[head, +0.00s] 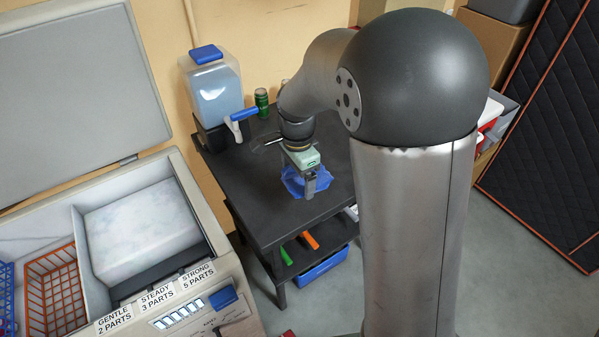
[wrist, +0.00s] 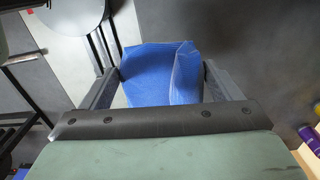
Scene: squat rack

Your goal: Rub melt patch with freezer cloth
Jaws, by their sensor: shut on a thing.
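My gripper (head: 308,184) is over the dark table, shut on a blue cloth (head: 292,183), which I take to be the freezer cloth. In the wrist view the folded cloth (wrist: 148,75) sits between the two fingers, with one flap standing up on the right. I cannot tell whether the cloth touches the tabletop. The open chest freezer (head: 215,245) is at the left, with a pale frosted block or surface (head: 140,228) inside it. I cannot make out a distinct melt patch on it.
An orange wire basket (head: 55,292) is in the freezer. The raised freezer lid (head: 75,95) stands behind. A blue bin (head: 322,268) is under the table.

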